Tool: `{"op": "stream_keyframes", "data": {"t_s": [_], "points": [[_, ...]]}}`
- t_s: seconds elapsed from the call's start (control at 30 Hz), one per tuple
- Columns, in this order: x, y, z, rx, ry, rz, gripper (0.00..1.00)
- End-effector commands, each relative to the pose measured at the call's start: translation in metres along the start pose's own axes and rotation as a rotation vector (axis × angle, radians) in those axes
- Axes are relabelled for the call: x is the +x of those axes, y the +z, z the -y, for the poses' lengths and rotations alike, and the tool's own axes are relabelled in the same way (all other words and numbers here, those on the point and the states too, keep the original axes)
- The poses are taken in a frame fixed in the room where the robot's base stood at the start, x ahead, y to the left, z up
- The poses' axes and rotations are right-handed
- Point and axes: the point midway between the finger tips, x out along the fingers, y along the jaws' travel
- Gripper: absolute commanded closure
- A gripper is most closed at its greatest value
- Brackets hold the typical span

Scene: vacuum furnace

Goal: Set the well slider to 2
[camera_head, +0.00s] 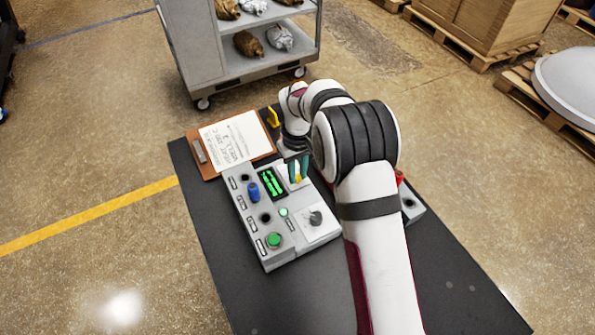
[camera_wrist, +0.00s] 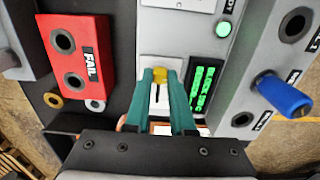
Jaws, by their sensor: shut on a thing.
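The well slider's white plate (camera_wrist: 158,63) lies under my gripper, with a dark slot running along it. A yellow slider knob (camera_wrist: 160,74) stands at one end of the visible slot. My gripper (camera_wrist: 160,79) has teal fingers shut on this knob. In the head view my gripper (camera_head: 296,176) reaches down over the control panel (camera_head: 285,252), next to the green-lit display (camera_head: 271,183). The display also shows in the wrist view (camera_wrist: 203,86), but its text is too small and tilted to read surely. Scale marks on the slider cannot be made out.
A blue plug (camera_head: 253,191), a green button (camera_head: 273,240) and a black dial (camera_head: 315,218) stand on the panel. A red box marked FAIL (camera_wrist: 80,56) is left of the slider in the wrist view. A clipboard (camera_head: 262,144) lies at the table's far edge.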

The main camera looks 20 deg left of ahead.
Motion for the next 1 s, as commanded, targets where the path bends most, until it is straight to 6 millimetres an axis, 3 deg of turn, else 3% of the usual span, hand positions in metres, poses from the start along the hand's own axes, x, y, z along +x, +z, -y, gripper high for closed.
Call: {"op": "stream_keyframes", "data": {"t_s": [0.23, 0.5, 0.53, 0.7, 1.0], "points": [[0.000, -0.023, 0.000, 0.001, 0.001, -0.001, 1.00], [-0.001, -0.025, 0.000, 0.001, 0.001, 0.000, 1.00], [-0.001, -0.025, 0.000, 0.001, 0.001, 0.000, 0.76], [0.000, -0.024, 0.000, 0.001, 0.001, 0.001, 0.47], [-0.002, -0.024, 0.000, 0.000, 0.001, 0.001, 0.47]]}}
